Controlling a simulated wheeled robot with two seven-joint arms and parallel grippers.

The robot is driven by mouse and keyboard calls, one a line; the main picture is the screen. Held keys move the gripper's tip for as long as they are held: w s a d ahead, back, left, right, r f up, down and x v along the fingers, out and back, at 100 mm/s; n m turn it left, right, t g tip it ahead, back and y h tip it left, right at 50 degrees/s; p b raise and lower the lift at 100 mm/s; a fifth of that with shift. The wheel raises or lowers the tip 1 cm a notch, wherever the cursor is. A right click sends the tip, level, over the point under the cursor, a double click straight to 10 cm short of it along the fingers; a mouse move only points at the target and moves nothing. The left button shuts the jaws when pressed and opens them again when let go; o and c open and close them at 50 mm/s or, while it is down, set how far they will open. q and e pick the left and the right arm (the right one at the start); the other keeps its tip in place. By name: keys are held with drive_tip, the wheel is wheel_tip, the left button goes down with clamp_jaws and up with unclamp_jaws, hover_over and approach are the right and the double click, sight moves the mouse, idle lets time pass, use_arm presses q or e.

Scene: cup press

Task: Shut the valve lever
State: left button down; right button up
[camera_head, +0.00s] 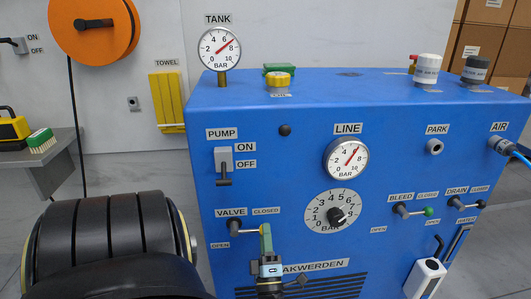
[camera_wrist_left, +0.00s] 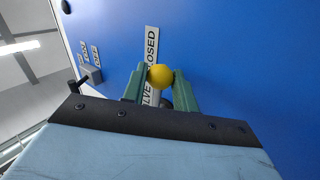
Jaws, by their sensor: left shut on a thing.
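The valve lever (camera_head: 246,231) is on the front of the blue machine (camera_head: 290,120), at its lower left. It reaches right from its pivot, roughly level, toward the CLOSED label (camera_head: 266,211); the OPEN label (camera_head: 220,245) is below left of the pivot. My left gripper (camera_head: 265,236) is at the lever's outer end. In the left wrist view the lever's yellow knob (camera_wrist_left: 160,77) sits between the green fingers of my left gripper (camera_wrist_left: 157,88), which are shut on it. The fingers hide the knob in the head view. My right gripper is not in view.
The pump switch (camera_head: 223,166) is above the valve. The bleed lever (camera_head: 408,211) and drain lever (camera_head: 467,204) are to the right. A round dial (camera_head: 333,212) and the line gauge (camera_head: 346,158) are on the middle of the panel. A vent grille is below.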

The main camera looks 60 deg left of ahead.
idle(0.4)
use_arm(q)
drive_tip(key=c, duration=1.4)
unclamp_jaws()
drive_tip(key=v, duration=1.3)
drive_tip(key=shift+d, duration=0.15)
